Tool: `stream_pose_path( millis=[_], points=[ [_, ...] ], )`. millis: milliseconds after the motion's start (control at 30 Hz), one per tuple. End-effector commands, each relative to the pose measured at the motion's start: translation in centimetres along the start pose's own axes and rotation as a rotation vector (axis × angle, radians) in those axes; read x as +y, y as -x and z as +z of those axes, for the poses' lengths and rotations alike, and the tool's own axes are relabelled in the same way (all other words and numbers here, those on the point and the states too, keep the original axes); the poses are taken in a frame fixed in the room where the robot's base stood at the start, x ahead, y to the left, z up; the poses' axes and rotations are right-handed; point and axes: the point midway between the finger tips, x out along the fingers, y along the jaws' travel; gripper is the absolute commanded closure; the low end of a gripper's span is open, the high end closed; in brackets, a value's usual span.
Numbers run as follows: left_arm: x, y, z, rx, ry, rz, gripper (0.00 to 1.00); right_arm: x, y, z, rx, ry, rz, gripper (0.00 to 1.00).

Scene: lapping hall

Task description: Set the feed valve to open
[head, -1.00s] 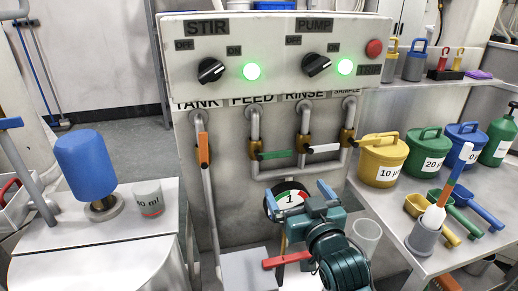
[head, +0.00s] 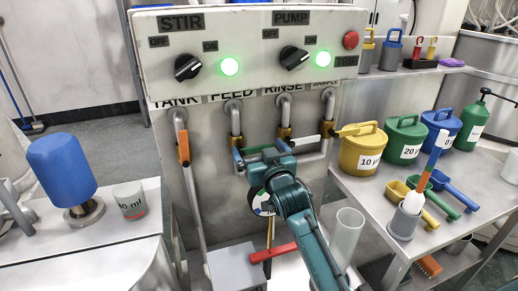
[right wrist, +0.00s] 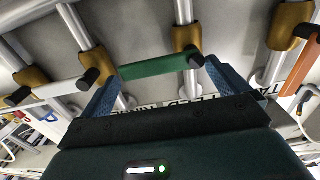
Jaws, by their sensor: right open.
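The feed valve is on the pipe (head: 235,118) under the FEED label (head: 232,95) on the grey panel. Its green handle (right wrist: 158,66) lies sideways, across the pipe, in the right wrist view. In the head view my right gripper (head: 264,153) largely covers this handle. My right gripper also shows in the right wrist view (right wrist: 165,88), with its blue fingers apart. The handle lies across the gap in front of the fingertips; I cannot tell whether they touch it. My left gripper is out of view.
The orange TANK handle (head: 183,148) hangs along its pipe. The white RINSE handle (head: 306,141) points sideways close by on the right. A red lever (head: 272,252) and a clear cylinder (head: 347,235) are below. Lidded tubs, including a yellow one (head: 362,150), stand on the right bench.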

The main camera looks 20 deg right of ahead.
Motion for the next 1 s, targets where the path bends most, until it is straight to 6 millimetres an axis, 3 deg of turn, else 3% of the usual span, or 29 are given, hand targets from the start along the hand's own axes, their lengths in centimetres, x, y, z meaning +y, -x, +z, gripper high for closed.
stream_pose_path(
  millis=[367,1000],
  points=[
    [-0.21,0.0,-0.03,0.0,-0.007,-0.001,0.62,0.01,-0.49,0.0,0.0,0.0,0.0,0.01],
    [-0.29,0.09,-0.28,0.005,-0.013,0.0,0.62,-0.01,-0.45,0.04,-0.001,0.0,0.0,0.53]
  ],
)
